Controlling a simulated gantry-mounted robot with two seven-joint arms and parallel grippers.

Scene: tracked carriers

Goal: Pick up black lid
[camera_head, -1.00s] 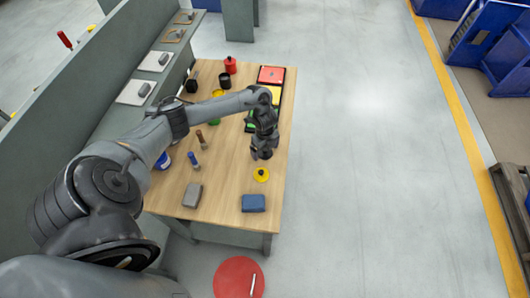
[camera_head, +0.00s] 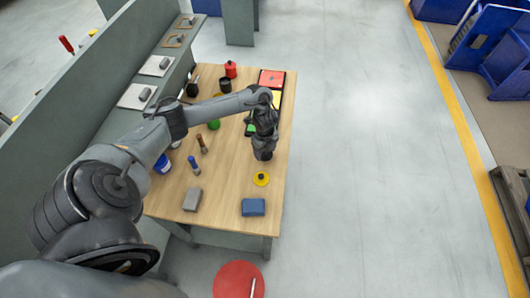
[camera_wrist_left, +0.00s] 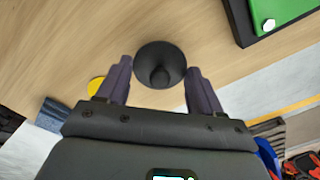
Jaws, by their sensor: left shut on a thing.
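The black lid (camera_wrist_left: 160,62) is a round dark disc with a knob in its middle, seen in the left wrist view over the wooden table top. My left gripper (camera_wrist_left: 160,72) has a finger on each side of the lid and is shut on it. In the head view my left gripper (camera_head: 263,155) points down over the right part of the table, and the lid cannot be told apart from the dark gripper there. How far the lid is from the table top is hard to tell. My right gripper is in neither view.
A yellow lid (camera_head: 261,179) lies just in front of my gripper, with a blue block (camera_head: 253,207) and a grey block (camera_head: 192,199) nearer. A red square (camera_head: 271,77) lies at the back. A grey partition (camera_head: 70,110) runs along the left.

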